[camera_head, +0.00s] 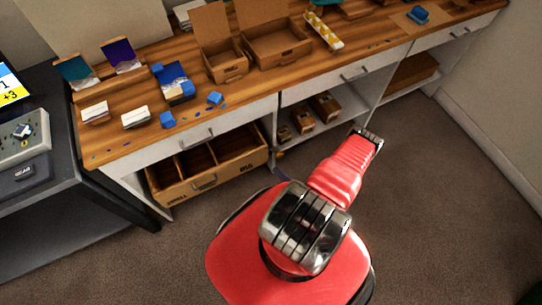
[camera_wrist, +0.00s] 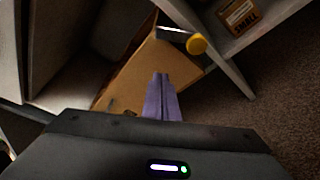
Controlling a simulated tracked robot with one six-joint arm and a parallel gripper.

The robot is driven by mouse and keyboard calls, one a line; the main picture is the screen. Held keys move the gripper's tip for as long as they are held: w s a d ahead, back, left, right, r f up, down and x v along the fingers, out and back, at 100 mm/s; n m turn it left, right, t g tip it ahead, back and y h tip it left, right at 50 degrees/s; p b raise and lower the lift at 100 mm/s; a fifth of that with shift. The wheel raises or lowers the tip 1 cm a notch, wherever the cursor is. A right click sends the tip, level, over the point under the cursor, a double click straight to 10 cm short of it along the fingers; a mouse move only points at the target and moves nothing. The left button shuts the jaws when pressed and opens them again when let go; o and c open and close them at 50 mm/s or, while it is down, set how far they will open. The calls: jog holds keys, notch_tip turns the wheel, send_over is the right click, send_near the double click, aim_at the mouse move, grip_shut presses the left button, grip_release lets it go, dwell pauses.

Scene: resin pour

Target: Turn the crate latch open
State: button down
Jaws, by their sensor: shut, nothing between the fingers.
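The crate (camera_head: 222,173) is a light wooden box with open compartments, in the low bay at the left of the workbench. In the wrist view, its tan panel (camera_wrist: 152,72) fills the middle. What looks like the latch (camera_wrist: 197,44), a pale bar with a round yellow knob, shows at the panel's upper right edge. My gripper (camera_wrist: 160,76) has two purple fingers, shut together and empty. In the picture their tips lie over the panel, below and left of the knob; I cannot tell whether they touch it.
Grey shelf uprights (camera_wrist: 232,66) stand right of the latch, with a small labelled box (camera_wrist: 238,14) beyond. The workbench top (camera_head: 265,82) holds open cardboard boxes and blue pieces. Brown carpet (camera_head: 440,200) is clear at the right.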

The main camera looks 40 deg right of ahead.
aim_at(260, 155)
jog(key=shift+w, duration=0.1)
jog(key=shift+w+f, duration=0.3)
jog(key=shift+w, duration=1.3)
jog(key=shift+w+f, duration=0.25)
jog(key=shift+w, duration=1.35)
jog(key=shift+w+f, duration=0.3)
jog(key=shift+w, duration=1.3)
jog(key=shift+d+r, duration=0.1)
jog(key=shift+d, duration=0.15)
jog(key=shift+s+d+r, duration=0.25)
jog(key=shift+d+r, duration=0.25)
jog(key=shift+d, duration=0.2)
jog(key=shift+s+d+r, duration=0.2)
jog(key=shift+d+r, duration=0.25)
jog(key=shift+d, duration=0.25)
jog(key=shift+w, duration=0.1)
